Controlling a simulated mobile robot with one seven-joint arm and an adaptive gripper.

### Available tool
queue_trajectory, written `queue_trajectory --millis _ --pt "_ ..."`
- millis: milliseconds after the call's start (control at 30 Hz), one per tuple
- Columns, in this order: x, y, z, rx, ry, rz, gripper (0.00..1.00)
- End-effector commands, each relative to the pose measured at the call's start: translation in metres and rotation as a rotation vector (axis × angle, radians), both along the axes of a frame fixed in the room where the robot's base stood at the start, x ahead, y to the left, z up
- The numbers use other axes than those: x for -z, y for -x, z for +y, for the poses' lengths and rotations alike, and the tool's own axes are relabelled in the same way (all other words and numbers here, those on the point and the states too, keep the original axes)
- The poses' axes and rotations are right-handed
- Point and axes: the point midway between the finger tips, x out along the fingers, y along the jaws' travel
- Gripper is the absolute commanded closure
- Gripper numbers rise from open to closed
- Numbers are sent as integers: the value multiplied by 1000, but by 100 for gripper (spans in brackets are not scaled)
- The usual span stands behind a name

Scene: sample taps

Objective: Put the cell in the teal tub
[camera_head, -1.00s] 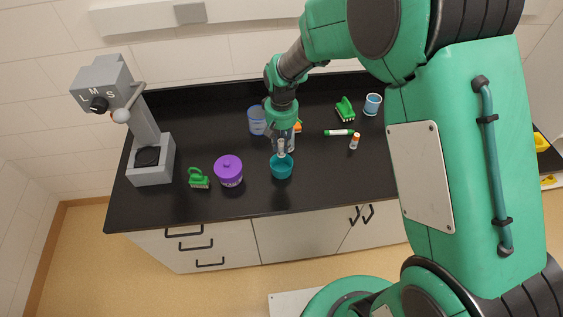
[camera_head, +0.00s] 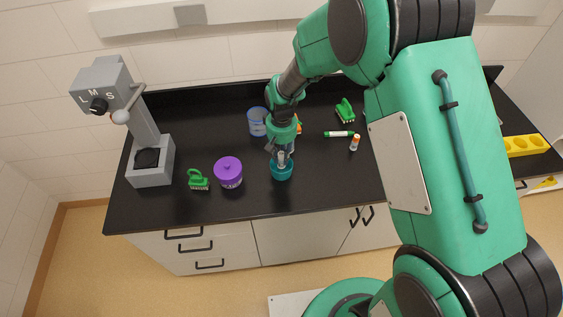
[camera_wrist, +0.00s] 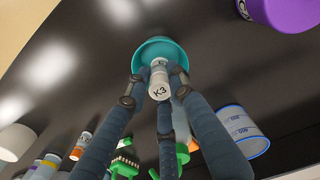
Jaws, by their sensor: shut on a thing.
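The teal tub (camera_head: 282,171) stands near the front edge of the black bench; it also shows in the wrist view (camera_wrist: 150,47). The cell (camera_wrist: 160,88), a small pale cylinder marked K3, is between my gripper's dark blue fingers in the wrist view. My gripper (camera_head: 281,157) is shut on it and points down right over the tub. The cell's far end overlaps the tub's mouth in the wrist view; how deep it reaches is hidden.
A purple lidded pot (camera_head: 228,173) stands just left of the tub, with a green brush (camera_head: 198,180) beyond it. A green-capped marker (camera_head: 339,134) and small bottle (camera_head: 354,143) lie to the right. A grey press (camera_head: 150,165) stands far left.

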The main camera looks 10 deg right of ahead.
Motion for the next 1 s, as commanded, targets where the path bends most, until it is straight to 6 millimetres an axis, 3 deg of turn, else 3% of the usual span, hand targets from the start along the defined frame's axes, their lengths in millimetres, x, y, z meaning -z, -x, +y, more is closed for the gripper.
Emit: queue_trajectory --millis 167,533,1000 --pt "1 0 0 0 0 1 100" --pt "35 1 0 0 0 2 100" --pt "41 1 0 0 0 1 100"
